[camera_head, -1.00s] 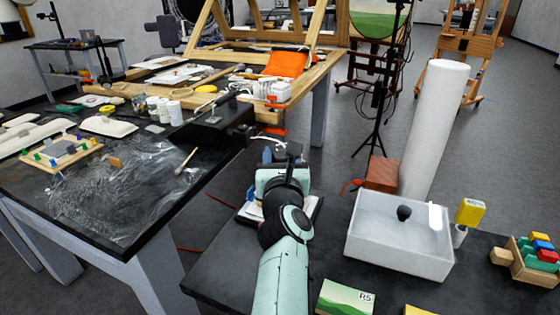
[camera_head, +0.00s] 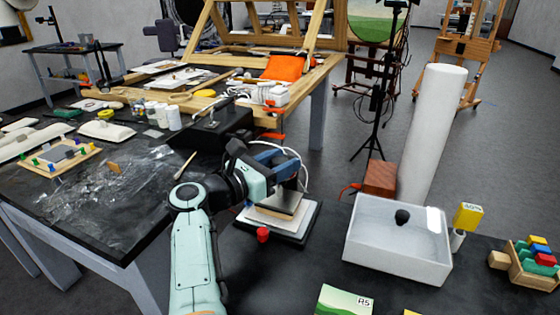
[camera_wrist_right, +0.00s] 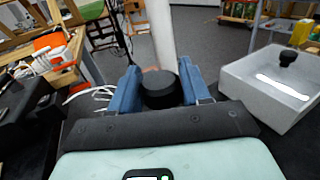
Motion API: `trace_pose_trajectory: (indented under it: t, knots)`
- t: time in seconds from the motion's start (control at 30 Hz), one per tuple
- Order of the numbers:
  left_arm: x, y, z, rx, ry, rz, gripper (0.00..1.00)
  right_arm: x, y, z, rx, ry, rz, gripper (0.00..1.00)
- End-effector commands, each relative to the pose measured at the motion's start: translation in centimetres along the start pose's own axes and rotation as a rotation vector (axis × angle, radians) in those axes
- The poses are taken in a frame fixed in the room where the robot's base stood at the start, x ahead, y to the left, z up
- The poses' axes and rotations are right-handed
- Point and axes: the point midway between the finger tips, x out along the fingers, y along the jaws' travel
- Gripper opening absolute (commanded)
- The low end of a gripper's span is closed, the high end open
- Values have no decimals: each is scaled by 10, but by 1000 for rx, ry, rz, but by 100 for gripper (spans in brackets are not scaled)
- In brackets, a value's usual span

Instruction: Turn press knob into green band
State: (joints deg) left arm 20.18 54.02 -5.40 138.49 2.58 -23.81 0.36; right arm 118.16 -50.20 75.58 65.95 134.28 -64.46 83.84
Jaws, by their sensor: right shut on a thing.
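The press (camera_head: 307,222) stands on the dark table with a black base, pale sheets and a dark block on top. My right gripper (camera_head: 280,165) reaches over the press from the left. In the right wrist view its blue fingers (camera_wrist_right: 160,88) are closed on both sides of a round black knob (camera_wrist_right: 160,92), which I take to be the press knob. In the head view the fingers and arm hide the knob. No green band or dial can be made out near it. My left gripper is not in view.
A small red knob (camera_head: 262,235) sits at the press's front edge. A white tray (camera_head: 385,262) with a black-handled thing (camera_head: 402,217), a brick-red block (camera_head: 380,178) and a tall white roll (camera_head: 432,130) stand to the right. A green card (camera_head: 343,301) lies in front.

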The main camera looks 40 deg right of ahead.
Motion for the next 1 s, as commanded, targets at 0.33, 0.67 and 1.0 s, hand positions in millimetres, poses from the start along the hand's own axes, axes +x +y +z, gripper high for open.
trace_pose_trajectory:
  t: [0.33, 0.67, 1.0]
  knots:
    - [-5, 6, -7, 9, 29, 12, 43, 1, 0, 2, 1, -4, -118, 16]
    - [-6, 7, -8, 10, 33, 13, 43, 1, 0, 3, -1, -6, -133, 16]
    - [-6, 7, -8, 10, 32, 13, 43, 0, -1, 2, -1, -5, -133, 68]
